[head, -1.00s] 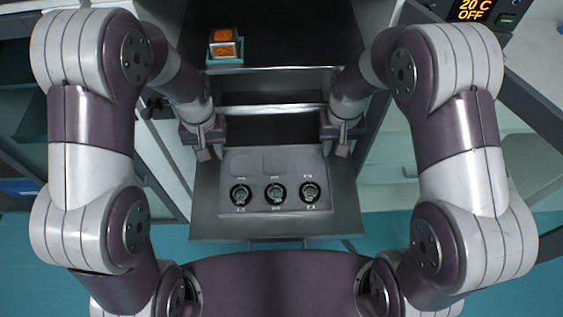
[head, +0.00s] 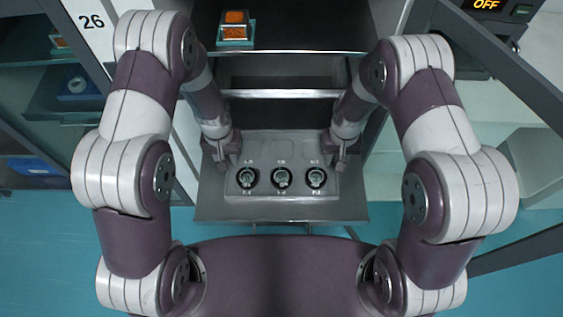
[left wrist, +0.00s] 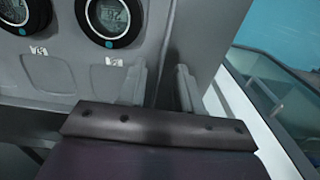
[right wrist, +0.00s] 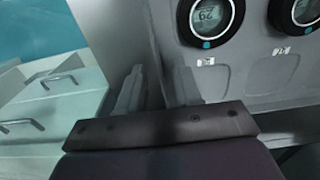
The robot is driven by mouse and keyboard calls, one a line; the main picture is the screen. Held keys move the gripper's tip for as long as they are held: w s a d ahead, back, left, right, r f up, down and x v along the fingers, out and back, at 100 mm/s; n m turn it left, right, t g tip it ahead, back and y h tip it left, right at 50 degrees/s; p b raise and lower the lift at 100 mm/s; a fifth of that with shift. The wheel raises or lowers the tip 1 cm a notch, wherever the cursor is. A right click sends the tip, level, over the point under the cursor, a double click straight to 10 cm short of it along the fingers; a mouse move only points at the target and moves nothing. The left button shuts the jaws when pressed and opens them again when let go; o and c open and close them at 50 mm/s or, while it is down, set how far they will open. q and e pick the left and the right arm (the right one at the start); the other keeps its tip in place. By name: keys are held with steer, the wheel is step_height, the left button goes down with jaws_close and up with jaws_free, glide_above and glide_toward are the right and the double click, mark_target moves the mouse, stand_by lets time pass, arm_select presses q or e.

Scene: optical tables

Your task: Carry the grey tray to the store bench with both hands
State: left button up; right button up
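The grey tray (head: 264,150) lies near the front of a dark grey surface and carries several round dials (head: 282,178) in a row. My left gripper (head: 222,161) is at the tray's left side and my right gripper (head: 341,162) is at its right side. In the left wrist view the fingers (left wrist: 162,88) stand apart, with the tray's side edge appearing between them. In the right wrist view the fingers (right wrist: 160,90) are apart in the same way. Clear gaps show; firm contact with the tray cannot be made out.
The dark grey surface (head: 281,213) extends beyond the tray at the front. Behind it is a dark shelf (head: 300,30) with an orange-topped box (head: 236,28). Framed cabinets stand left and right. Turquoise floor (head: 520,225) shows at both sides.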

arm_select(q)
steer(key=shift+f, duration=0.3)
arm_select(e)
steer(key=shift+f, duration=0.35)
arm_select(q)
jaws_close()
arm_select(e)
jaws_close()
